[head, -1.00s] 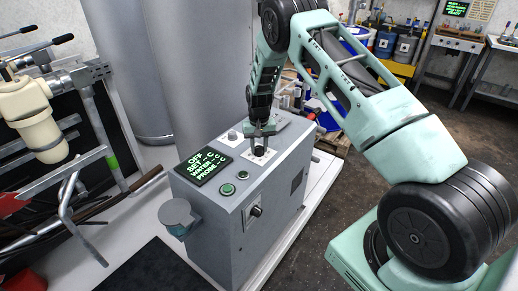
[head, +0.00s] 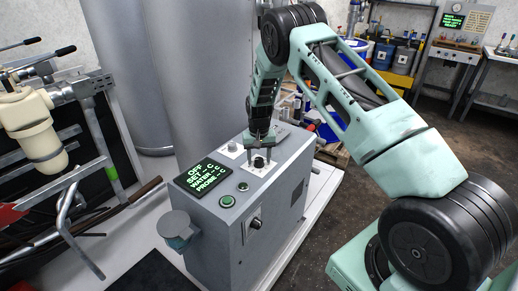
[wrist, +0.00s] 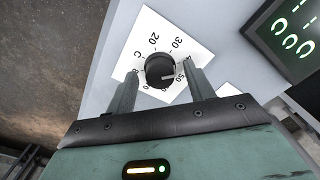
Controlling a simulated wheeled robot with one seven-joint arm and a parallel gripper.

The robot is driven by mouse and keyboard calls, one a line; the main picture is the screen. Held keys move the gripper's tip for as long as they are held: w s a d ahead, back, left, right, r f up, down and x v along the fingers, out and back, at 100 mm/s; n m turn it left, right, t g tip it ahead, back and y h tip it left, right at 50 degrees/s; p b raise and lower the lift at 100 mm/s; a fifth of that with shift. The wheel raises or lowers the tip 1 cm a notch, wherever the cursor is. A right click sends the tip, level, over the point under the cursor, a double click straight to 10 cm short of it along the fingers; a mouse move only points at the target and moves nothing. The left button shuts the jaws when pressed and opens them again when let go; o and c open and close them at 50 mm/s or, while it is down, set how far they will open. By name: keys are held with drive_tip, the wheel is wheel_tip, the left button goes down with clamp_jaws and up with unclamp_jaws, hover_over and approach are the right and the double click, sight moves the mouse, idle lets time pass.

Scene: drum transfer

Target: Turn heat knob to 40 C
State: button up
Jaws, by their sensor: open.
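The heat knob (head: 259,161) is a black round knob on a white dial plate on top of the grey cabinet (head: 283,185). In the wrist view the knob (wrist: 160,70) has a white mark at its lower right, near the printed 50. The marks 20, 30 and C also show; I cannot make out a 40. My gripper (head: 260,154) points down over the knob. In the wrist view my gripper (wrist: 161,72) is open, one finger on each side of the knob, with gaps visible. The cabinet's display (head: 203,178) reads OFF, with dashes for SET, WATER and PROBE.
Green buttons (head: 227,201) sit in front of the display, and another knob (head: 255,223) is on the cabinet's front. A grey cup-like holder (head: 176,226) sticks out at the left. A large grey cylinder (head: 195,70) stands close behind the cabinet.

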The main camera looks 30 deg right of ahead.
sight(259, 159)
wheel_tip(259, 159, up, 17)
drive_tip(key=b, duration=0.3)
drive_tip(key=shift+r, duration=0.15)
idle(0.4)
drive_tip(key=s+a+r+n+y, duration=0.1)
drive_tip(key=s+a+r+n, duration=0.15)
drive_tip(key=s+a, duration=0.65)
drive_tip(key=s+a+r+n, duration=0.25)
drive_tip(key=s+a, duration=0.35)
drive_tip(key=a, duration=0.8)
drive_tip(key=s+a+n, duration=0.3)
drive_tip(key=s+n, duration=0.1)
drive_tip(key=s, duration=0.8)
drive_tip(key=s+a+f+n, duration=0.1)
drive_tip(key=s+a+n, duration=0.1)
drive_tip(key=s, duration=1)
drive_tip(key=shift+s+a+f+n, duration=0.2)
drive_tip(key=shift+s+a+n, duration=0.15)
drive_tip(key=shift+n, duration=0.55)
drive_tip(key=shift+w, duration=0.1)
